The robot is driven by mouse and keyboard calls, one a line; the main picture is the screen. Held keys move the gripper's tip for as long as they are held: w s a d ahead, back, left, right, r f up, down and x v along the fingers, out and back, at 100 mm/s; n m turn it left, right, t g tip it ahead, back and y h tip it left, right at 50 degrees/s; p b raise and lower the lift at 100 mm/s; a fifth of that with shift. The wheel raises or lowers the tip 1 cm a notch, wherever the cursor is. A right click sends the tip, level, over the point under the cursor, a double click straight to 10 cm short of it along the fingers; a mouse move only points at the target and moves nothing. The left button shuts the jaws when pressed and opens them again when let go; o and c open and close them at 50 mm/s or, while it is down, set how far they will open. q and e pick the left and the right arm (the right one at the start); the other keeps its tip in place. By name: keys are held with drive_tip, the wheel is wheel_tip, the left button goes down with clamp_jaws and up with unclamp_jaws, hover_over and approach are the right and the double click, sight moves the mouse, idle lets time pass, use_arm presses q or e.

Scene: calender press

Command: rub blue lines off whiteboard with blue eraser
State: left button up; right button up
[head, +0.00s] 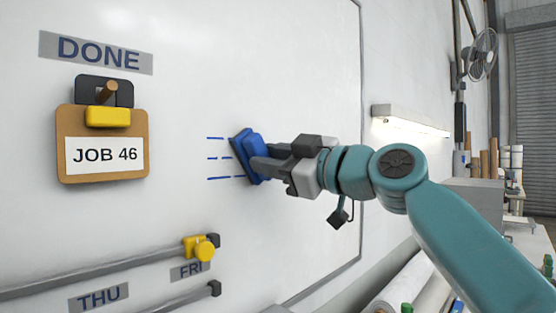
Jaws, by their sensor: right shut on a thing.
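The whiteboard (190,45) fills the left and middle of the head view. Short blue lines (218,158) are on it, one above another, and they run up to the left side of the blue eraser. The blue eraser (248,150) is at the board, tilted a little, with its dark pad side towards the surface. I cannot tell whether the pad touches the board. My right gripper (262,166) is shut on the eraser from the right. The part of the board behind the eraser is hidden. My left gripper is not in view.
A JOB 46 card (103,155) hangs under the DONE label (97,52) by a yellow clip. A rail (105,272) with a yellow knob (202,248) runs along the lower left. A lit lamp (410,120) is on the wall right of the board.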

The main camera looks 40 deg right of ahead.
drive_tip(key=shift+s+a, duration=0.1)
drive_tip(key=shift+a, duration=1.45)
drive_tip(key=shift+s+a+p, duration=0.2)
drive_tip(key=shift+a+p, duration=0.45)
drive_tip(key=shift+a, duration=1)
drive_tip(key=shift+a+r+p, duration=0.2)
drive_tip(key=shift+a+p, duration=0.55)
drive_tip(key=shift+a, duration=0.3)
drive_tip(key=shift+s+a+f+p, duration=0.15)
drive_tip(key=shift+a+p, duration=0.2)
drive_tip(key=shift+a, duration=0.3)
drive_tip(key=shift+r+p, duration=0.85)
drive_tip(key=shift+r, duration=0.15)
drive_tip(key=shift+w+d+f+b, duration=0.15)
drive_tip(key=shift+d+b, duration=0.25)
drive_tip(key=shift+d, duration=0.3)
drive_tip(key=shift+w+d+f+b, duration=0.1)
drive_tip(key=shift+d+b, duration=0.25)
drive_tip(key=shift+d, duration=0.3)
drive_tip(key=shift+d+r, duration=0.1)
drive_tip(key=shift+d, duration=0.35)
